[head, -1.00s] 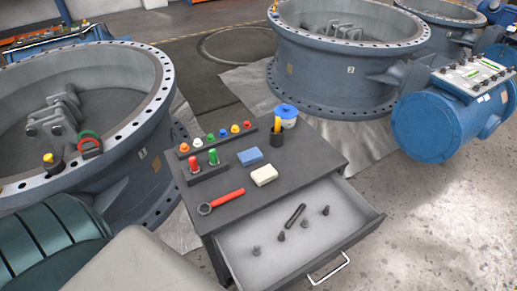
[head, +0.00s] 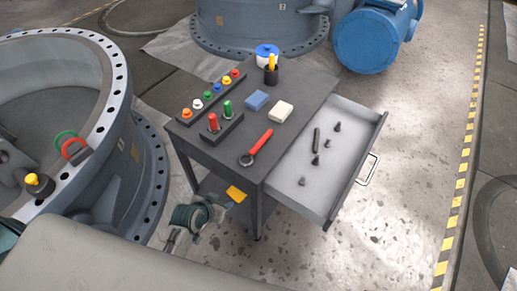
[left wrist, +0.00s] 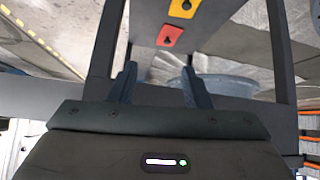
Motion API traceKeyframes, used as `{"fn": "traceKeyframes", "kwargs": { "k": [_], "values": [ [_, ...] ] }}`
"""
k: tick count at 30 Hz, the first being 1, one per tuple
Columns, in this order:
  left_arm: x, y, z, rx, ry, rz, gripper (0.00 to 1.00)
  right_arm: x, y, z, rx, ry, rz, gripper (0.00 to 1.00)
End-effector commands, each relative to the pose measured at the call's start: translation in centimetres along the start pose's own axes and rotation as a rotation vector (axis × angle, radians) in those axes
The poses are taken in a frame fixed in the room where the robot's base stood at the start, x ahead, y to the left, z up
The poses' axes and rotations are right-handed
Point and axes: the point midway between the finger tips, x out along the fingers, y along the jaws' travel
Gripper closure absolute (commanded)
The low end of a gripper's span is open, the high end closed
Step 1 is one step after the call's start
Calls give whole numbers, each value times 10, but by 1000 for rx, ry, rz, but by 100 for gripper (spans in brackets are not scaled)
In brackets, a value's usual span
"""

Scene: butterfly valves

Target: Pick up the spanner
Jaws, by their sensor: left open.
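The spanner (head: 257,146) has a red handle and a dark ring end. It lies on the dark cart top (head: 300,88) near its front edge, ring towards me. My left gripper (head: 226,204) is low in front of the cart, below the top and apart from the spanner. In the left wrist view its two fingers (left wrist: 159,88) stand apart with nothing between them. The spanner does not show in the left wrist view. My right gripper is not in view.
The open drawer (head: 344,109) holds a dark bar-like tool and several small dark parts. Near the spanner stand a red and green button block (head: 222,127), a blue block (head: 257,100) and a white block (head: 281,111). A yellow plate (head: 236,194) shows below the cart top.

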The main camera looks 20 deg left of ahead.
Motion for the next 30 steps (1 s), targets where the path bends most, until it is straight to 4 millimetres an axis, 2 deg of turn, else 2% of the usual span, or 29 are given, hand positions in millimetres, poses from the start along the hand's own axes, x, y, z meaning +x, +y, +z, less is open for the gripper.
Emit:
{"fn": "traceKeyframes", "kwargs": {
  "k": [1,3,9,11,18,27,30],
  "values": [
    [-13,6,-28,20,61,18,56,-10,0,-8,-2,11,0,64],
    [-34,14,-60,46,124,41,56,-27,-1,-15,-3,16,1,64],
    [-78,31,-115,105,251,83,56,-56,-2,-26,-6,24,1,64],
    [-85,34,-137,119,320,95,56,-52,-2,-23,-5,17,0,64],
    [-74,34,-167,116,429,99,56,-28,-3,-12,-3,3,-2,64],
    [-34,39,-186,116,434,99,56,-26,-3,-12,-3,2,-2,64],
    [-28,40,-189,117,434,98,56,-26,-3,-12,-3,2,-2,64]
  ]
}}
